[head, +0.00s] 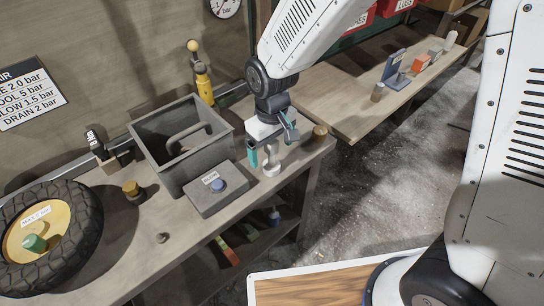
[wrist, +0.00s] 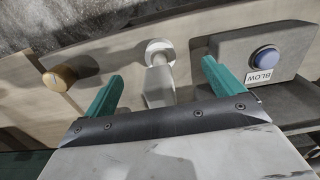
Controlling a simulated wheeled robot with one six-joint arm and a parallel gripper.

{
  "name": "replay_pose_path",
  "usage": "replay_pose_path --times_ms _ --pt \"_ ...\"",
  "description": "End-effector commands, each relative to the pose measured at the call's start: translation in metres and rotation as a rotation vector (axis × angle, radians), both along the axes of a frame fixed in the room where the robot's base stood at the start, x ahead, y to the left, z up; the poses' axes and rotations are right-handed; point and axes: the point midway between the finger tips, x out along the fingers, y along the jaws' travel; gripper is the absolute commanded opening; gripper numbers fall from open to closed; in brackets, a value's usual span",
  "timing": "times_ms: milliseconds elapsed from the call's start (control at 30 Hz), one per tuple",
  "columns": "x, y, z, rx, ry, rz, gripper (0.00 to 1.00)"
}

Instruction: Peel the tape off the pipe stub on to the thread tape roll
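My gripper (head: 270,153) is open. In the wrist view its two teal fingers (wrist: 158,80) stand wide apart, with a pale grey post (wrist: 158,87) between them. The post ends in a round white part (wrist: 159,50) beyond the fingertips. In the head view this pale piece (head: 271,170) stands upright near the bench's front edge, under my gripper. I cannot tell whether it is the pipe stub or the tape roll, and no loose tape end can be made out. A short tan-brown cylinder (head: 320,132) stands near the bench's right end, also in the wrist view (wrist: 60,78).
A grey box with a blue BLOW button (head: 217,186) and a grey open tote (head: 181,139) stand left of my gripper. A tyre (head: 52,238), a brass fitting (head: 133,191) and a yellow bottle-like tool (head: 203,84) are farther off. Another bench (head: 345,100) lies behind.

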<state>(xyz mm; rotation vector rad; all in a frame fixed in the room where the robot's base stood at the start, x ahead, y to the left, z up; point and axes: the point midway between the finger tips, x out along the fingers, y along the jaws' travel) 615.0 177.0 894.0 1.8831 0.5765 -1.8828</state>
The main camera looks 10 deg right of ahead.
Motion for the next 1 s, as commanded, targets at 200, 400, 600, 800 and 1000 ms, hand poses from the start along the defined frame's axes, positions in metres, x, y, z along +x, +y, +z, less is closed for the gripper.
replay_pose_path --times_ms 200,400,600,800,1000 --pt "0.0 0.0 0.0 0.0 0.0 0.0 0.31" --pt "0.0 0.0 0.0 0.0 0.0 0.0 0.0" --pt "0.0 0.0 0.009 0.001 -0.001 0.0 0.0" --pt "0.0 0.0 0.025 0.001 -0.001 0.0 0.0" --pt "0.001 0.0 0.042 0.002 -0.002 0.0 0.0"
